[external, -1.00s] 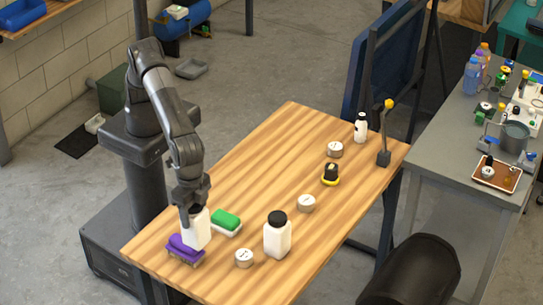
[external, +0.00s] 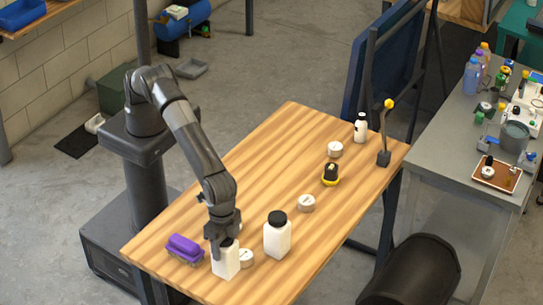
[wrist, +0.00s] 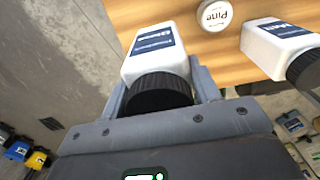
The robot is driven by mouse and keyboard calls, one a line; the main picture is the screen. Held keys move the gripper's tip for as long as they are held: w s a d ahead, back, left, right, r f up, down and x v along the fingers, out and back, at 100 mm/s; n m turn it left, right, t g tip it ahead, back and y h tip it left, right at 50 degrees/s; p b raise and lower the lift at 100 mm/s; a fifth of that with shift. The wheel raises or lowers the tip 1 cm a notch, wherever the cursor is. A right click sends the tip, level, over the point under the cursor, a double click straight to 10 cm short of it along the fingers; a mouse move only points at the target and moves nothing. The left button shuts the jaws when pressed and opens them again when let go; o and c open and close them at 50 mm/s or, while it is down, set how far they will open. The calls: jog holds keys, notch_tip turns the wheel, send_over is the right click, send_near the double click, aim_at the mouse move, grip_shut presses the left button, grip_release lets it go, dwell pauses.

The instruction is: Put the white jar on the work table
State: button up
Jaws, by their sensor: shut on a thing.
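A white jar with a black lid (external: 226,263) is in my gripper (external: 222,240), roughly upright. The jar shows its blue label in the wrist view (wrist: 155,42), with its lid between the fingers (wrist: 160,95). The jar is over the near left part of the wooden work table (external: 180,220); I cannot tell whether its base touches the top. A second white jar with a black lid (external: 277,239) stands on the table just to the right; it also shows in the wrist view (wrist: 275,45).
A purple brush (external: 185,248) lies left of the held jar. Another tin (external: 306,203), a black-and-yellow object (external: 331,174) and a small white bottle (external: 361,130) stand farther back. The table's middle left is clear.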

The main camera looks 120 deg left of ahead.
aim_at(233, 259)
jog(key=shift+w+a+f, duration=0.3)
jog(key=shift+w+f, duration=0.05)
jog(key=shift+w, duration=0.15)
jog(key=shift+w+a+f, duration=0.3)
jog(key=shift+w, duration=0.15)
jog(key=shift+f, duration=1.95)
jog(key=shift+f, duration=0.1)
jog(key=o, duration=1.3)
jog(key=shift+f, duration=0.1)
jog(key=shift+o, duration=0.2)
